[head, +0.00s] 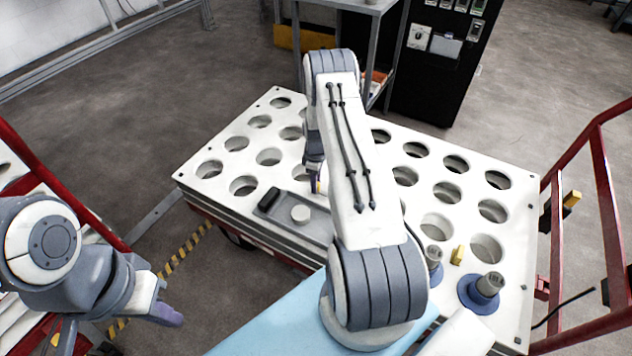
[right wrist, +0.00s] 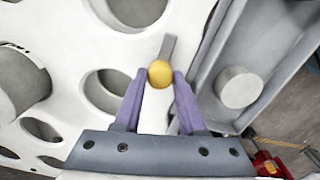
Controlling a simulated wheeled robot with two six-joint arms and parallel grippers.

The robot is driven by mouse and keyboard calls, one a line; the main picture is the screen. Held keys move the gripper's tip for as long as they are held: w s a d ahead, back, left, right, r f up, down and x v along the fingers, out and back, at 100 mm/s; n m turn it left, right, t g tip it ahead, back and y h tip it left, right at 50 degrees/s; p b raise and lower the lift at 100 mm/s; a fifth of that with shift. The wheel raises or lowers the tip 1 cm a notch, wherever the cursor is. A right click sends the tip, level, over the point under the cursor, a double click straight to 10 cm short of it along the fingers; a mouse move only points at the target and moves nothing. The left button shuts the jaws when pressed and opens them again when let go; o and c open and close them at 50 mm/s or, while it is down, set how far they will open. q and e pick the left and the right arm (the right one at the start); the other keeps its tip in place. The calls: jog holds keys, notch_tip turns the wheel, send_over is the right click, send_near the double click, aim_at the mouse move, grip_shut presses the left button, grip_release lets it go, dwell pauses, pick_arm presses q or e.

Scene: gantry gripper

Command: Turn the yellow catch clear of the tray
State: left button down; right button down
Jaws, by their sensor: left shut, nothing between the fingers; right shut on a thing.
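The yellow catch shows in the right wrist view as a round yellow knob (right wrist: 160,73) with a grey bar (right wrist: 170,47) running up from it. The bar lies over the white plate, roughly along the tray's edge, and looks apart from the tray. My right gripper (right wrist: 158,88) is shut on the knob, one purple finger on each side. The grey tray (right wrist: 268,55) lies to the right with a white cylinder (right wrist: 239,87) in it. In the head view the tray (head: 283,209) is left of my right gripper (head: 316,184). My left gripper (head: 170,318) is shut and empty at lower left.
The white plate (head: 222,150) has rows of round holes. A black handle (head: 269,199) is at the tray's left end. Two grey pegs with blue bases (head: 482,292) and a yellow block (head: 457,255) stand at right. Red rails (head: 603,180) flank the plate.

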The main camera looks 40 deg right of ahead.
dwell(0.4)
jog(key=c, duration=0.5)
grip_release()
notch_tip(320, 180, up, 11)
jog(key=p, duration=0.1)
jog(key=shift+f+p, duration=0.2)
jog(key=shift+p, duration=0.2)
jog(key=shift+a, duration=0.1)
